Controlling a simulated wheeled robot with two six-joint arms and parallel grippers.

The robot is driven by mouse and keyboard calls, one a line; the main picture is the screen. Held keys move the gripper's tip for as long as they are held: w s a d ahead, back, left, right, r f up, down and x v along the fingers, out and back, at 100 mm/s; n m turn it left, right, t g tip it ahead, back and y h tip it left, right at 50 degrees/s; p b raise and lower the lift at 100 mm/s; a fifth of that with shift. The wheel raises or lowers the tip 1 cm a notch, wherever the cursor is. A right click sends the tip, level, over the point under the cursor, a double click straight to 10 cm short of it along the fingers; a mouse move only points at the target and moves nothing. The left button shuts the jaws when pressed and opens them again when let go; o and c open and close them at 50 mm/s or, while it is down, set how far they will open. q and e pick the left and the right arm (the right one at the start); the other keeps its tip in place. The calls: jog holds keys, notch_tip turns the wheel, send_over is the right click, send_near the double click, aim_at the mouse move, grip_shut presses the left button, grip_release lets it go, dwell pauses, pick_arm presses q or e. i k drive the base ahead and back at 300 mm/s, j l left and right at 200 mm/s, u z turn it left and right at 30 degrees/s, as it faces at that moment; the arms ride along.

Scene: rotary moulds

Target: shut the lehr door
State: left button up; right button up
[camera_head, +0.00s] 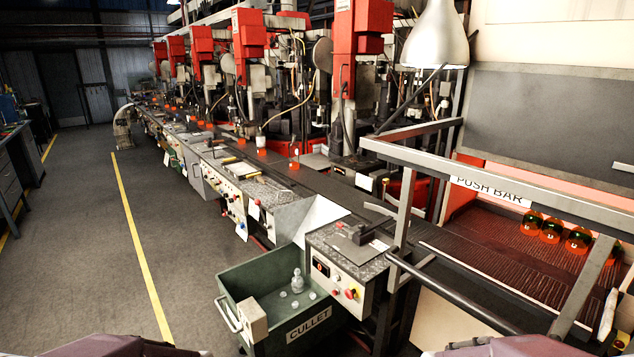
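The lehr is at the right, its mouth open and lit red inside. A flat dark grey panel (555,125), which looks like the lehr door, stands raised above the mouth. Several glowing orange glass pieces (550,231) stand in a row on the ribbed lehr belt (500,262). A pale metal frame labelled PUSH BAR (489,191) crosses in front of the mouth and hides part of it. Neither gripper shows. Only maroon parts, probably of my arms, show at the bottom edge.
A green CULLET bin (262,318) stands at the front, beside a control box (350,268) with buttons. A dark round rail (450,291) runs in front of the lehr. A lamp (437,38) hangs above. The floor (80,240) at left is clear, with a yellow line.

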aim_at(573, 124)
jog(key=z, duration=0.95)
jog(key=i+l, duration=0.1)
jog(key=l, duration=0.35)
